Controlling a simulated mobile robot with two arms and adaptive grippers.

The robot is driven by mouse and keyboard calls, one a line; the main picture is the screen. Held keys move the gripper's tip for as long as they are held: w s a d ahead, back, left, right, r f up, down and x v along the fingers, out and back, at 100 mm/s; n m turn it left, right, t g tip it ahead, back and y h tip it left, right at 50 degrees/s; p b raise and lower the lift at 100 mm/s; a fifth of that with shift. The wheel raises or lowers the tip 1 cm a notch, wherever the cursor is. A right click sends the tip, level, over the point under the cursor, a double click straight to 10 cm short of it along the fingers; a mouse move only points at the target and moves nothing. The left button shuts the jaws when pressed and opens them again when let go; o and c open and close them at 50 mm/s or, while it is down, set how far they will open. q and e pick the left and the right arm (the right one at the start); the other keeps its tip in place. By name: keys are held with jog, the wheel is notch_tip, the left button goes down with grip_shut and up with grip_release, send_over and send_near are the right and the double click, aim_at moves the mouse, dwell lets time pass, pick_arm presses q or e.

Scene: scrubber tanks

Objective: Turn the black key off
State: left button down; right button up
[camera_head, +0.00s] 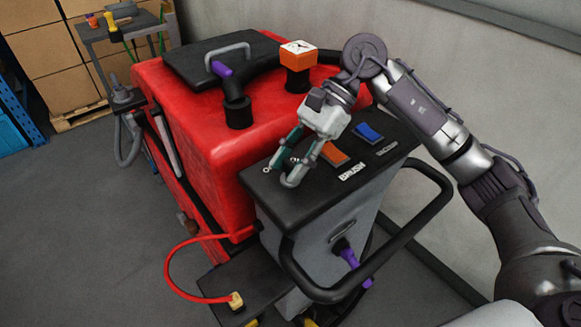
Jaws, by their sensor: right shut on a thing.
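My right gripper (282,174) reaches in from the right over the black top of the red scrubber's control panel (290,208). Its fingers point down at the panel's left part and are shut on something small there. The black key is not clearly visible; the fingertips and the dark panel hide it, so I cannot tell which way it is turned. Small shiny bits show beside the fingertips. An orange switch (333,153) and a blue switch (367,132) sit to the right of the gripper, with a "BRUSH" label (351,172) near the orange one. My left gripper is not in view.
A black handlebar (385,255) loops around the panel's front and right. The red tank (195,105) carries a black lid, a hose (238,112) and an orange box (298,55). A red cable (177,262) hangs at lower left. Grey floor at left is clear.

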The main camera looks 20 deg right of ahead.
dwell(0.4)
jog(key=o, duration=1.2)
jog(key=shift+c, duration=0.2)
jog(key=v, duration=1.2)
jog(key=shift+w, duration=0.1)
